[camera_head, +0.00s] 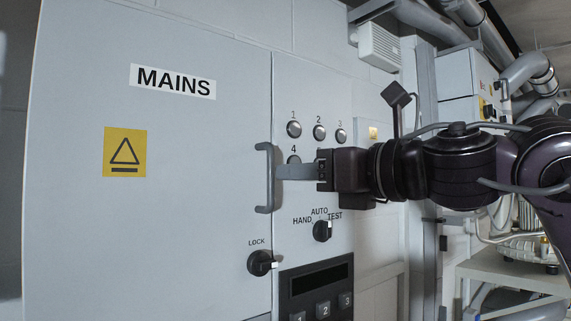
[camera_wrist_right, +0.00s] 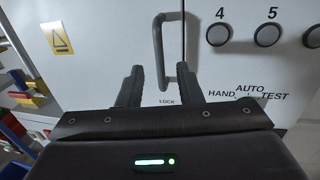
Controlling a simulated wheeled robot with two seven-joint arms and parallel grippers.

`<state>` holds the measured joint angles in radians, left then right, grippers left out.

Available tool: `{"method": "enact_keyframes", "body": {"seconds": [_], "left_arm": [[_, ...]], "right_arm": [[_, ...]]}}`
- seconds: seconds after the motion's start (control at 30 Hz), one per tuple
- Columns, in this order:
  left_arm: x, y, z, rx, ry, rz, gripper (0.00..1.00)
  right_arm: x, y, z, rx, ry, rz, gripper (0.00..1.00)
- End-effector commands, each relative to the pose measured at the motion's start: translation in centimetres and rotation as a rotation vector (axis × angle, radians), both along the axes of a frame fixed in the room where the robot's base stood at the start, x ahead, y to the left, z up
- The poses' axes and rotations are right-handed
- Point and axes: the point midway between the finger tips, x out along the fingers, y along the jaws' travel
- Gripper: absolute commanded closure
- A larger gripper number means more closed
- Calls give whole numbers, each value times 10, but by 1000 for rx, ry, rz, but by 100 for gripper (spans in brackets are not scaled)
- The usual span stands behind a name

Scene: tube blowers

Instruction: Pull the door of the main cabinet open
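The main cabinet's door (camera_head: 190,190) is a large pale grey panel with a MAINS label and a yellow warning sign. It looks closed, flush with the panel to its right. Its grey upright bar handle (camera_head: 263,180) is at the door's right edge. My right gripper (camera_head: 281,172) reaches in from the right, with its fingertips at the handle. In the right wrist view the fingers (camera_wrist_right: 160,68) are spread, and the handle (camera_wrist_right: 158,42) stands ahead, between their tips in the picture. I cannot tell whether they touch it. My left gripper is not in view.
A black lock knob (camera_head: 260,263) is below the handle. The control panel right of the door has round buttons (camera_head: 318,132), a HAND/AUTO/TEST selector (camera_head: 322,231) and a dark keypad (camera_head: 318,290). Pipes and a metal frame (camera_head: 510,280) stand at the right.

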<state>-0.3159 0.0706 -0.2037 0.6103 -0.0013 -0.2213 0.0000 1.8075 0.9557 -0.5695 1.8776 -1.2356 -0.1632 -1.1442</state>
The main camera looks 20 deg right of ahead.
Motion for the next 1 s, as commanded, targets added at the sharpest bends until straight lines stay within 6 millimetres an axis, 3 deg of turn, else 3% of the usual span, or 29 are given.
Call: {"method": "enact_keyframes", "body": {"seconds": [0.13,0.4,0.53,0.8,1.0], "left_arm": [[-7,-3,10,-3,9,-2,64],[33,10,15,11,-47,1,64],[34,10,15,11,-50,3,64],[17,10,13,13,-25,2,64],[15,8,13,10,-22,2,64]], "right_arm": [[17,11,1,0,4,1,68],[25,15,0,2,1,0,68],[25,15,-1,2,1,0,68],[25,15,0,2,1,0,100],[25,15,0,2,1,0,100]]}}
